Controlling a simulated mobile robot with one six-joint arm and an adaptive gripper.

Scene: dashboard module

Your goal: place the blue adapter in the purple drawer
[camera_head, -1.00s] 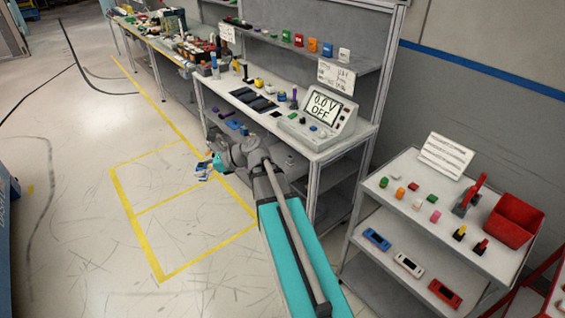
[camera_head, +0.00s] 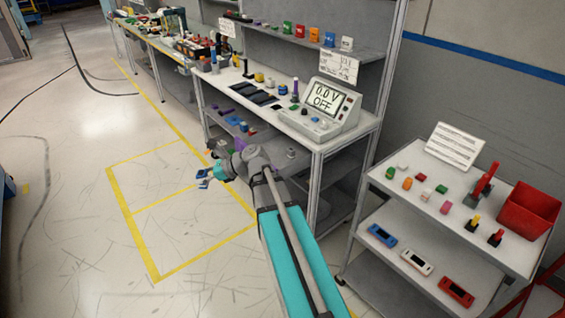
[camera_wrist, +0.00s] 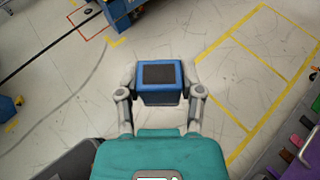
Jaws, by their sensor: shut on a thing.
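The blue adapter, a blue box with a dark square top (camera_wrist: 159,75), is held in front of my wrist. My gripper (camera_wrist: 159,88) is shut on it, with one finger on each side. In the head view the blue adapter (camera_head: 203,173) is small, at the end of my gripper (camera_head: 206,177), above the floor left of the workbench. A purple piece (camera_head: 246,143) shows under the workbench top, partly behind my arm; it may be the purple drawer. A purple part (camera_wrist: 295,139) also shows at the right edge of the wrist view. I cannot tell whether the drawer is open.
The workbench (camera_head: 325,143) carries a power supply (camera_head: 325,103) reading 0.0 V OFF. A cart (camera_head: 508,257) with small coloured parts, handheld devices and a red bin (camera_head: 529,209) stands at the right. The yellow-marked floor (camera_head: 160,190) left of the bench is clear.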

